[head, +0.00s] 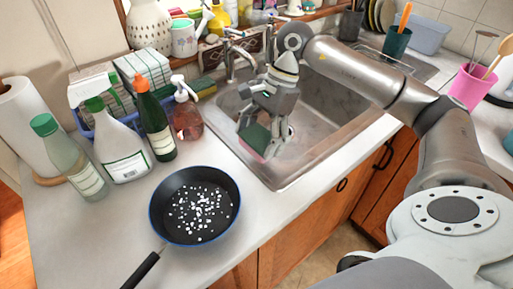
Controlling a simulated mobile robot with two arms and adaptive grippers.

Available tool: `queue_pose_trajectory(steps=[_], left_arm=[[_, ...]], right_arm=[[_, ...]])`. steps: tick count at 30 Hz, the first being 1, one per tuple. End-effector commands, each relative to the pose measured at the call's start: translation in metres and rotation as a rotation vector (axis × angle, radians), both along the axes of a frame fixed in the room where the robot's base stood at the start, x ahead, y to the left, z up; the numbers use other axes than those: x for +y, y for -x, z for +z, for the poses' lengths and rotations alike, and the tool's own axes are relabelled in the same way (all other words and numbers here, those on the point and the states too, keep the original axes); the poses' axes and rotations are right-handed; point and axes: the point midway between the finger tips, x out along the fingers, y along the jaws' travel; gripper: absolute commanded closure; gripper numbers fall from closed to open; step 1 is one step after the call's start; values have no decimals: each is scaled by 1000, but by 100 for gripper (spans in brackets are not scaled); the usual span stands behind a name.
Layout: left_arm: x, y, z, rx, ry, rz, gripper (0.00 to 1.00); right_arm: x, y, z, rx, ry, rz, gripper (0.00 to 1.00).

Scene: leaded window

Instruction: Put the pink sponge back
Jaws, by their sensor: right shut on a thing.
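The pink sponge (254,139) shows a dark green face with a pink edge below it. My right gripper (267,134) points down and is shut on this sponge. It holds it over the near left part of the metal sink (318,122). The fingers hide part of the sponge, and I cannot tell whether it touches the sink. My left gripper is out of view.
Another sponge (203,87), green and yellow, lies behind the soap bottle (186,112). Several bottles stand left of the sink. A pan (195,206) with white bits sits in front. The faucet (232,62) rises behind the sink. A pink cup (469,88) stands right.

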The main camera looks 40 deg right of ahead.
Motion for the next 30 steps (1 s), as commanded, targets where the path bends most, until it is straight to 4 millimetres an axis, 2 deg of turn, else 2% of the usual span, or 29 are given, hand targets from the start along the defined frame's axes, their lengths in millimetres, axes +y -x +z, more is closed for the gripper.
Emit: queue_pose_trajectory(steps=[5, 12, 19, 24, 25, 29, 30], left_arm=[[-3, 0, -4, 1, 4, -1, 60], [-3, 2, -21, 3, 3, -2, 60], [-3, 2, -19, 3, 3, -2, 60], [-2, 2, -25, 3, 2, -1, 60], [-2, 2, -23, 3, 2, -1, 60], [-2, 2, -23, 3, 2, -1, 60], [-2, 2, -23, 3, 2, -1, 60]], right_arm=[[2, -7, -10, 1, -1, 0, 40], [1, -10, -44, 1, 1, -1, 40], [1, -10, -43, 0, 1, 0, 40], [1, -10, -48, 0, 1, 0, 40], [1, -10, -47, 0, 1, 0, 18], [1, -10, -46, 0, 1, 0, 2], [1, -10, -46, 0, 0, 0, 0]])
